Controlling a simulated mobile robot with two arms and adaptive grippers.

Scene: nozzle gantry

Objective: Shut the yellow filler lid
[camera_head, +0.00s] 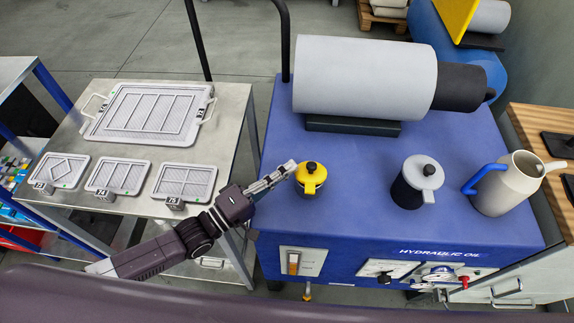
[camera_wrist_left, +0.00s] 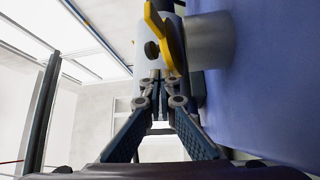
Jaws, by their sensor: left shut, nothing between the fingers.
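The yellow filler lid (camera_head: 311,172) has a black knob and lies over a short silver neck on the blue hydraulic oil unit (camera_head: 350,215). In the left wrist view the lid (camera_wrist_left: 174,45) shows almost edge-on across the mouth of the neck (camera_wrist_left: 212,40), with a yellow tab sticking out. It looks slightly tilted; I cannot tell whether it is fully seated. My left gripper (camera_head: 291,166) is shut and empty, its fingertips (camera_wrist_left: 158,76) close beside the lid's left edge. Contact is unclear. My right gripper is not in view.
A second filler with a grey lid (camera_head: 420,170) and a cream jug with a blue handle (camera_head: 507,184) stand to the right. A large grey cylinder (camera_head: 365,76) lies behind. A metal table (camera_head: 228,120) with several grey panels stands left.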

